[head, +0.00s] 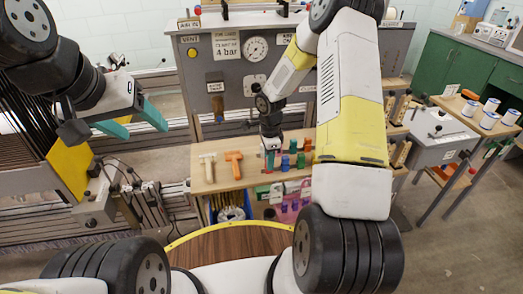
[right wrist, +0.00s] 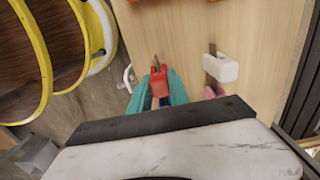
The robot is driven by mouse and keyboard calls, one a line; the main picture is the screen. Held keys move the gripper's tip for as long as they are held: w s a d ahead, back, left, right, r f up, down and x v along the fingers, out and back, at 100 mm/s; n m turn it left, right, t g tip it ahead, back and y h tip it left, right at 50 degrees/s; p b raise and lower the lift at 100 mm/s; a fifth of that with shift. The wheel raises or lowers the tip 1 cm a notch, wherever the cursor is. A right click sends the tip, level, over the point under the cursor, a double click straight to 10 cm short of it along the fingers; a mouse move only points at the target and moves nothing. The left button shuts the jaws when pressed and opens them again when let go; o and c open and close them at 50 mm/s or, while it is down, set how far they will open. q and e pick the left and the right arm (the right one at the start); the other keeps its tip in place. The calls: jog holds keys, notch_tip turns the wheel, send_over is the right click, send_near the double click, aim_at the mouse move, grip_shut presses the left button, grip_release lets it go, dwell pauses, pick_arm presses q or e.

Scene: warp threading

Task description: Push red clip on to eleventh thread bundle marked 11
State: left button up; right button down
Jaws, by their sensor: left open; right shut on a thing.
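My right gripper (right wrist: 160,92) is shut on a red clip (right wrist: 157,80) in the right wrist view, its teal fingers on either side. In the head view my right gripper (head: 270,155) is over the front part of the wooden bench top, and the clip in it is too small to make out clearly. My left gripper (head: 143,126) is open and empty, high at the left near a yellow panel. Dark threads (head: 18,158) run at the far left edge. A bundle marked 11 cannot be made out.
The wooden bench top (head: 222,182) holds a white T-shaped tool (head: 207,166), an orange one (head: 233,163) and several coloured pegs. A grey gauge panel stands behind. A round wooden table (head: 230,245) with a yellow rim is in front. Metal rails lie at left.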

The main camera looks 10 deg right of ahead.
jog(key=shift+r, duration=2.8)
jog(key=shift+s, duration=0.1)
